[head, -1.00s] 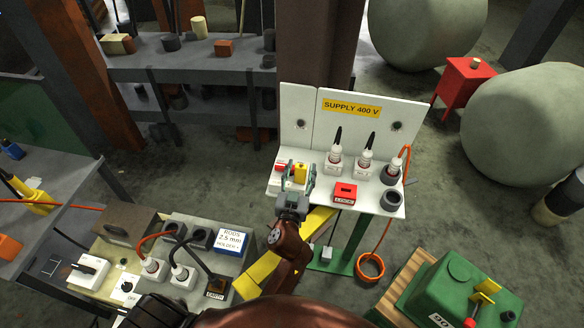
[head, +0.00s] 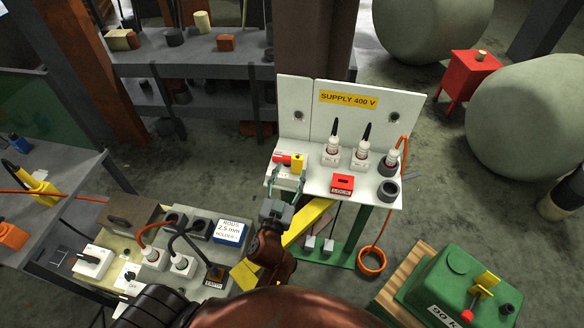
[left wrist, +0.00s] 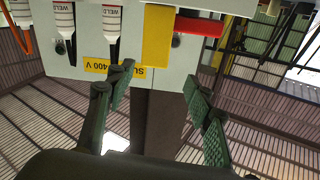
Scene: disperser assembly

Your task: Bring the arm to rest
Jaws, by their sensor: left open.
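My left gripper (head: 286,187) is open and empty, its two fingers spread in front of the near left edge of the white supply panel (head: 312,187). In the left wrist view, the open fingers (left wrist: 158,84) stand apart with nothing between the tips. Beyond them are a yellow block (left wrist: 157,38) and a red bar (left wrist: 198,27). In the head view, the yellow block (head: 297,164) stands at the end of the red bar (head: 283,158) on the panel's left side, clear of the fingers. My right gripper is not in view.
White plugs (head: 331,150) and a red lock block (head: 343,183) stand on the panel shelf. A bench with cables and a blue-white rod box (head: 230,232) is at lower left. A green weight (head: 460,290) and orange ring (head: 371,261) are at right.

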